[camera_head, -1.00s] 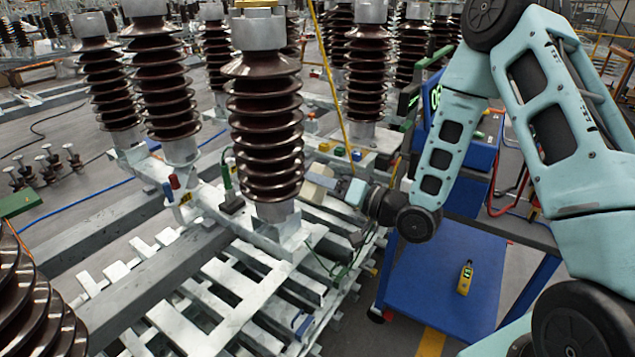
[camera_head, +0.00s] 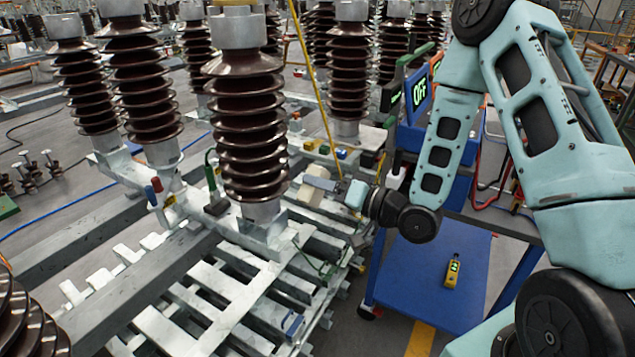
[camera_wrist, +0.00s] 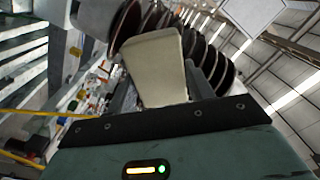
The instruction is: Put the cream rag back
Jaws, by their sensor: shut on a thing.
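The cream rag (camera_wrist: 158,68) stands up from my gripper (camera_wrist: 165,100) in the wrist view, as a pale flat-sided block. My gripper is shut on it, and the jaw tips are partly hidden behind the rag. In the head view my gripper (camera_head: 336,187) is at the right of the nearest brown insulator, with the cream rag (camera_head: 312,190) at its left end. The rag is above the pale slatted frame; whether it touches anything there I cannot tell.
The tall ribbed insulator (camera_head: 247,130) stands close left of the rag on a grey beam. A blue trolley (camera_head: 415,285) stands right of the frame, with a yellow handheld device (camera_head: 453,270) on its lower shelf and a screen (camera_head: 418,95) reading OFF. A yellow cable (camera_head: 318,90) hangs behind my gripper.

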